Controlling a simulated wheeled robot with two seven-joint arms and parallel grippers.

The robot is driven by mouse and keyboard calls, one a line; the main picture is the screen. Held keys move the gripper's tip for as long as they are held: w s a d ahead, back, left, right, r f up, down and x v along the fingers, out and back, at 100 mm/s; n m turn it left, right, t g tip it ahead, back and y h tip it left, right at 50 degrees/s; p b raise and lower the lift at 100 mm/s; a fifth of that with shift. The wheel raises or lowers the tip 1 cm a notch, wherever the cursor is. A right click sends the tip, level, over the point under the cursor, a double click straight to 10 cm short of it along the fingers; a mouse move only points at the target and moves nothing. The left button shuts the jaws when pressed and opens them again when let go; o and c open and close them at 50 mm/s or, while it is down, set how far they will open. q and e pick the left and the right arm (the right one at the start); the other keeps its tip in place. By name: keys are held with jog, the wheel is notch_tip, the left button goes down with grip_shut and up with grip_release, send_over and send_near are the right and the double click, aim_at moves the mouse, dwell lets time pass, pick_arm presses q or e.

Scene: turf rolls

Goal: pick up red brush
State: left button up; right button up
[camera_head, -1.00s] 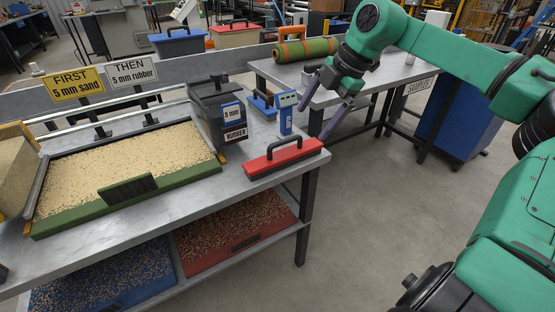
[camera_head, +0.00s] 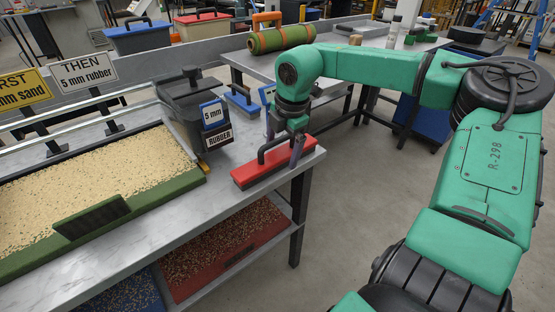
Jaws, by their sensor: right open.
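The red brush (camera_head: 248,177), a long red block with a black bar handle, lies near the right end of the metal table (camera_head: 160,238). My right gripper (camera_head: 284,147) points down over the brush's right part. It is open. I cannot tell whether either finger touches the brush. My left gripper is not in view.
A dark rubber hopper (camera_head: 183,96), a blue brush (camera_head: 241,104) and a blue gauge (camera_head: 267,93) stand behind the red brush. A green-edged sand tray (camera_head: 155,203) fills the left. A turf roll (camera_head: 281,38) lies on the back table.

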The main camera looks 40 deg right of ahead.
jog(key=shift+w+d+f, duration=0.1)
jog(key=shift+w+f, duration=0.2)
jog(key=shift+f, duration=0.55)
jog(key=shift+r, duration=0.15)
jog(key=c, duration=1.4)
